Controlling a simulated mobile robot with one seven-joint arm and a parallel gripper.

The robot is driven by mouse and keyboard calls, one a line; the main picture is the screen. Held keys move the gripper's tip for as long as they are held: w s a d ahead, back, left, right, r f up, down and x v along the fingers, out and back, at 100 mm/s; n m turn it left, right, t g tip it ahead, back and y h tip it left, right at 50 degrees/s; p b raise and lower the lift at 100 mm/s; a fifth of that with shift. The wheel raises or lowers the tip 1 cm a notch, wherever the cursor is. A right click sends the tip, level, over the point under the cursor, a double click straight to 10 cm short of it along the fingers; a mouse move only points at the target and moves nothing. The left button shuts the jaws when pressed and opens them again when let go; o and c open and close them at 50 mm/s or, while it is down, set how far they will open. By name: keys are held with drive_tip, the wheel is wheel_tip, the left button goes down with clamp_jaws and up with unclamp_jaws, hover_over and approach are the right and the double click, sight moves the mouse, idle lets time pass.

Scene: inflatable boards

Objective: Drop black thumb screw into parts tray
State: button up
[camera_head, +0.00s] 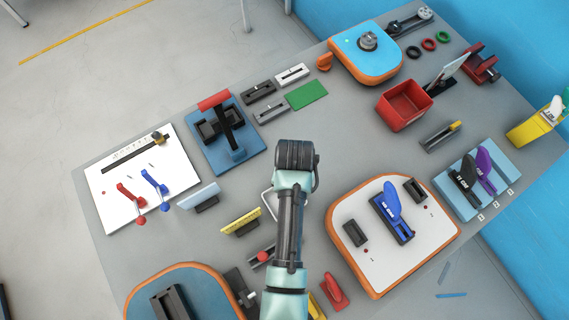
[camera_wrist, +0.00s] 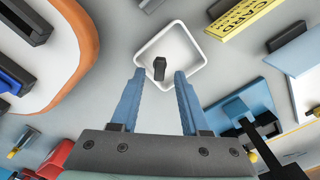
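In the wrist view, a small black thumb screw (camera_wrist: 159,69) shows inside the outline of the white square parts tray (camera_wrist: 190,42). My gripper (camera_wrist: 160,75) points at the tray, its two blue fingers apart with a clear gap on both sides of the screw. The fingers look open and hold nothing. I cannot tell for sure whether the screw touches the tray floor. In the head view my arm covers most of the tray, and only its white left edge (camera_head: 268,203) shows. The fingertips and the screw are hidden there.
A yellow card holder (camera_head: 241,223) and a light blue-grey plate stand (camera_head: 200,198) are left of the tray. An orange-rimmed white board (camera_head: 385,255) lies to the right. A blue clamp fixture (camera_head: 226,135) and a red bin (camera_head: 404,105) stand farther back.

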drive_tip(key=shift+r, duration=0.1)
wheel_tip(320, 180, up, 13)
drive_tip(key=shift+f+p, duration=0.1)
drive_tip(key=shift+p, duration=0.35)
idle(0.6)
drive_tip(key=w+r+t+b, duration=0.2)
drive_tip(key=w+r+t, duration=0.4)
drive_tip(key=w+r, duration=0.45)
drive_tip(key=w+r+n+t+b, duration=0.1)
drive_tip(key=w+r+t, duration=0.3)
drive_tip(key=r, duration=0.4)
drive_tip(key=w+r+t+b, duration=0.1)
drive_tip(key=w+r+t, duration=0.3)
drive_tip(key=r, duration=0.5)
drive_tip(key=s+r+t, duration=0.4)
drive_tip(key=r, duration=0.5)
drive_tip(key=s+r+t+b, duration=0.1)
drive_tip(key=s+r+t, duration=0.4)
drive_tip(key=r, duration=0.5)
drive_tip(key=s+r+t+b, duration=0.1)
drive_tip(key=s+r+t, duration=0.3)
drive_tip(key=r, duration=0.6)
drive_tip(key=shift+s+r+n, duration=0.15)
drive_tip(key=shift+s+n, duration=0.25)
drive_tip(key=shift+s, duration=0.35)
